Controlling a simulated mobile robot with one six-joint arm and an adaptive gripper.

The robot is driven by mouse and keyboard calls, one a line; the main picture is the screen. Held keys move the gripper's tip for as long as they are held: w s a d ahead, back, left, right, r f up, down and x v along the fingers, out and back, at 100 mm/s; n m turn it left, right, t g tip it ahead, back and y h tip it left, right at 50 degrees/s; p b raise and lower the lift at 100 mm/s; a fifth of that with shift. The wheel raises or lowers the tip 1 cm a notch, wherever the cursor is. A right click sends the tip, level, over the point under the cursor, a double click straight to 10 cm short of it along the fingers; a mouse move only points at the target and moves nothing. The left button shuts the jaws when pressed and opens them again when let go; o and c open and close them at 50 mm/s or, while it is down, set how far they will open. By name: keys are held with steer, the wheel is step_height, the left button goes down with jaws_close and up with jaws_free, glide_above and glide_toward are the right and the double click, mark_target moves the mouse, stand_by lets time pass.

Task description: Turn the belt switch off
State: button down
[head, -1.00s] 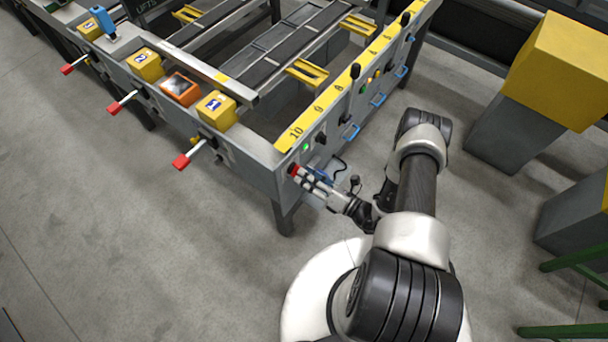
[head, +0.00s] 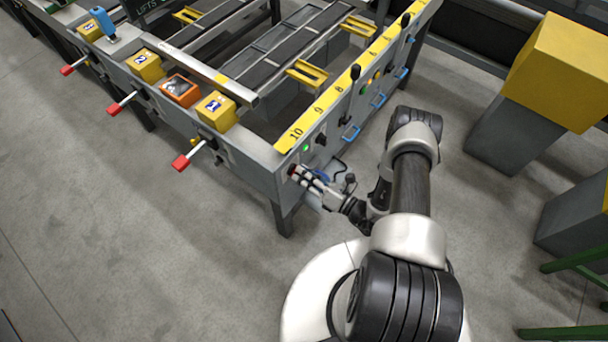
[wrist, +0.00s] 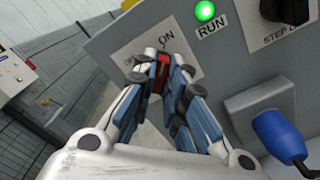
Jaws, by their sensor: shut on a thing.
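The belt switch (wrist: 162,66) is a red handle on a white label plate (wrist: 150,42), on the grey end panel of the runout table. The word ON shows at the plate's upper right; lettering at its left is mostly hidden by a finger. My gripper (wrist: 163,78) is shut on the red handle, one finger on each side. The handle stands roughly upright in the wrist view; I cannot tell which mark it points to. In the head view my gripper (head: 298,173) is at the panel's near corner. A green RUN lamp (wrist: 204,11) is lit.
A black knob (wrist: 287,8) marked STEP sits right of the lamp. A blue plug (wrist: 279,137) in a grey socket is close to the right of my fingers. Red-tipped levers (head: 181,162) stick out from the table's left side. The floor in front is clear.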

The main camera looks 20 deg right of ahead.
steer(key=shift+n, duration=0.3)
steer(key=shift+s+a+n+p, duration=0.15)
steer(key=shift+n+p, duration=0.1)
steer(key=shift+n, duration=4.05)
steer(key=shift+s+a+n+p, duration=0.1)
steer(key=shift+n+p, duration=0.1)
steer(key=shift+n, duration=4.1)
steer(key=shift+w, duration=0.1)
steer(key=c, duration=1.6)
jaws_free()
steer(key=v, duration=1.2)
